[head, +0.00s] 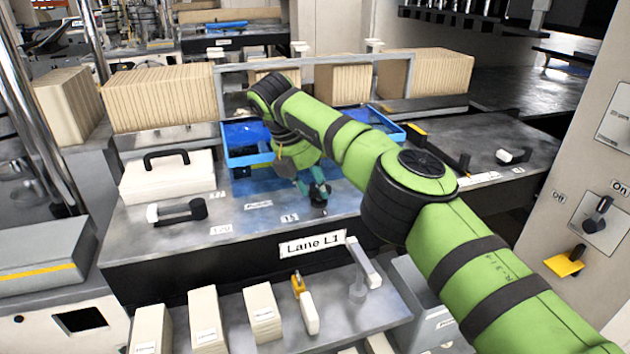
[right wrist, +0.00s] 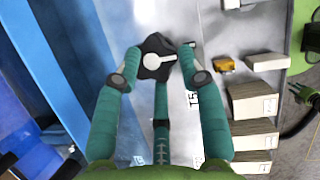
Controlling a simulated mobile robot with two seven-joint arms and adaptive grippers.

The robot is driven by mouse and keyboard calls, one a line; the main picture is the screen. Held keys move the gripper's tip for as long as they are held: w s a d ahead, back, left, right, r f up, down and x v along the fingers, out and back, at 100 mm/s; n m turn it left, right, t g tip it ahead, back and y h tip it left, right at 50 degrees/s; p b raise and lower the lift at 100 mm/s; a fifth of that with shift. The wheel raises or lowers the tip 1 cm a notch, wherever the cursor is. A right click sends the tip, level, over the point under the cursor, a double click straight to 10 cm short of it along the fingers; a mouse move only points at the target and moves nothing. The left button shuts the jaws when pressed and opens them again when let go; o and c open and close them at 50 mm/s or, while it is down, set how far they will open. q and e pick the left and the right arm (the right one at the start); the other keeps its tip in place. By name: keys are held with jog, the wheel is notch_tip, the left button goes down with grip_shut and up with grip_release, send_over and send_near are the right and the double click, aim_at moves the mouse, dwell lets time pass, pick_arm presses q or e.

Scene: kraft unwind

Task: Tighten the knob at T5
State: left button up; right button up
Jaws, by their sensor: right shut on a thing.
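The knob (right wrist: 153,60) shows in the right wrist view as a dark lobed piece with a pale round part on it. A label (right wrist: 192,101) that reads as T5 is beside it. My right gripper (right wrist: 156,66) has its teal fingers on either side of the knob and is shut on it. In the head view my right gripper (head: 315,190) points down to the steel bench top, behind the Lane L1 sign, and largely hides the knob. My left gripper is not in view.
A blue tray (head: 240,160) lies just behind my right gripper. A white block with a black handle (head: 165,180) and a dark lever piece (head: 185,210) stand to the left. Several pale boxes (head: 262,310) are on the lower front shelf. A control panel (head: 600,225) stands at right.

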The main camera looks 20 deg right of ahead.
jog(key=shift+w, duration=0.1)
jog(key=o, duration=1)
jog(key=shift+r, duration=0.1)
jog(key=o, duration=0.3)
jog(key=shift+w+a, duration=0.1)
jog(key=shift+w, duration=0.1)
